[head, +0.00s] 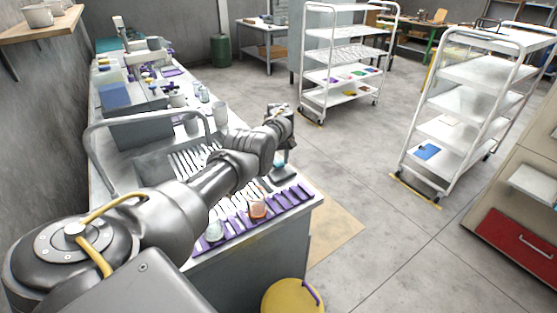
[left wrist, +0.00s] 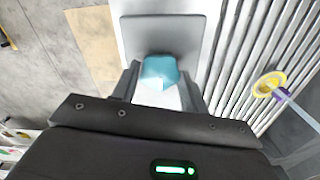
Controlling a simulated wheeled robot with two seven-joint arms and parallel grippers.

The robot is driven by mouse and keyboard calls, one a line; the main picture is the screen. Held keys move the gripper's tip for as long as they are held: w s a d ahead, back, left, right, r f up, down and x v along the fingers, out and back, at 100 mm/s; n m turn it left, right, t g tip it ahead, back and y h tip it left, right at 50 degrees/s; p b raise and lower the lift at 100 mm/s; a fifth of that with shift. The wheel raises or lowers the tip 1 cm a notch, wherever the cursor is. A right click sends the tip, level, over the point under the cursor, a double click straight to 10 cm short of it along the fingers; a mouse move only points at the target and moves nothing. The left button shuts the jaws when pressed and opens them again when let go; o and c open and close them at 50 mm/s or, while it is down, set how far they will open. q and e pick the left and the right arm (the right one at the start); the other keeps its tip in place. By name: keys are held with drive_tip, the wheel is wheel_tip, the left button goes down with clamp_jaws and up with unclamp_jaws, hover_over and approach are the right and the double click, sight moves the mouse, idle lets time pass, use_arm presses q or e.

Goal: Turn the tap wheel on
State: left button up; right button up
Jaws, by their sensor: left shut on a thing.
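My left gripper (left wrist: 158,88) is shut on a small teal piece (left wrist: 159,70), with a white part below it between the fingers. In the head view my left gripper (head: 281,152) points down at the far right end of the counter, over a small grey plate (head: 287,175). The grey plate (left wrist: 190,32) also shows behind the teal piece in the left wrist view. A large grey arched pipe (head: 150,115), like a tap spout, rises over the sink at the left.
A ribbed metal rack (left wrist: 240,60) lies beside the plate. Purple strips (head: 260,212), an orange-brown cup (head: 258,210) and a pale cup (head: 214,231) are along the counter's front edge. A yellow round bin (head: 290,297) stands on the floor. White trolleys (head: 345,60) stand farther off; open floor lies between.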

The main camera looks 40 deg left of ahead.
sight(278, 162)
use_arm(q)
drive_tip(key=o, duration=1)
wheel_tip(278, 162, up, 11)
drive_tip(key=p, duration=0.1)
drive_tip(key=shift+f, duration=0.1)
